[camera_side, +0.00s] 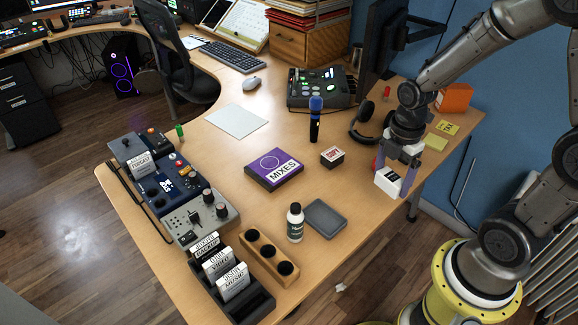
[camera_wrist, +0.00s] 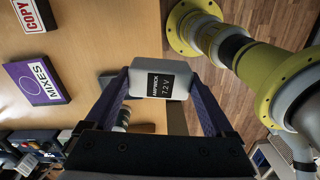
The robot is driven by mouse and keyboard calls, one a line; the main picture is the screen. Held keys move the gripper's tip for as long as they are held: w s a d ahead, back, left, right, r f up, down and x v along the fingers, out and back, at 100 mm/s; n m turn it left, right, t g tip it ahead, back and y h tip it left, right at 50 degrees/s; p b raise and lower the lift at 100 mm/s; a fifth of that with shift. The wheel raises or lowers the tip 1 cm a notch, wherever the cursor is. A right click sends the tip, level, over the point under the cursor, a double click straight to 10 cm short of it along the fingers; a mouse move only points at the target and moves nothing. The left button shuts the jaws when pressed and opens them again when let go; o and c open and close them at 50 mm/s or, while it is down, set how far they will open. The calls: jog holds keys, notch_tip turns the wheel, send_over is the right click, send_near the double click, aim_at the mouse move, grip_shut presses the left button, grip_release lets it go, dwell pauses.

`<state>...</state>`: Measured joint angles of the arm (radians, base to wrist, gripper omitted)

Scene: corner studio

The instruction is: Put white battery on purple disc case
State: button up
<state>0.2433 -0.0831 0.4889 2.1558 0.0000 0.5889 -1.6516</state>
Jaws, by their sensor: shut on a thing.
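My gripper (camera_side: 398,158) is shut on the white battery (camera_side: 387,183), with one finger on each side of it, near the right edge of the desk. In the wrist view the battery (camera_wrist: 160,79) has a black label reading 7.2 V and sits between the fingertips. I cannot tell its exact height above the desk. The purple disc case (camera_side: 274,169), labelled MIXES, lies flat mid-desk to the left of my gripper, its top bare. It also shows at the left of the wrist view (camera_wrist: 35,82).
A small COPY box (camera_side: 332,157) and an upright blue-topped microphone (camera_side: 315,120) stand between the gripper and the case. Headphones (camera_side: 362,124) lie behind. Bare desk surrounds the case.

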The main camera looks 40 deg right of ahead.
jog(key=w+a+r, duration=0.1)
jog(key=w+r, duration=0.2)
jog(key=w, duration=0.7)
jog(key=n, duration=0.2)
send_over(280, 171)
jog(key=s, duration=0.1)
notch_tip(280, 171, down, 10)
jog(key=shift+s+f, duration=0.1)
jog(key=shift+w+f, duration=0.45)
jog(key=shift+f, duration=0.1)
jog(key=shift+w+f, duration=0.15)
jog(key=shift+f, duration=1.45)
jog(key=shift+f, duration=0.2)
jog(key=o, duration=1.3)
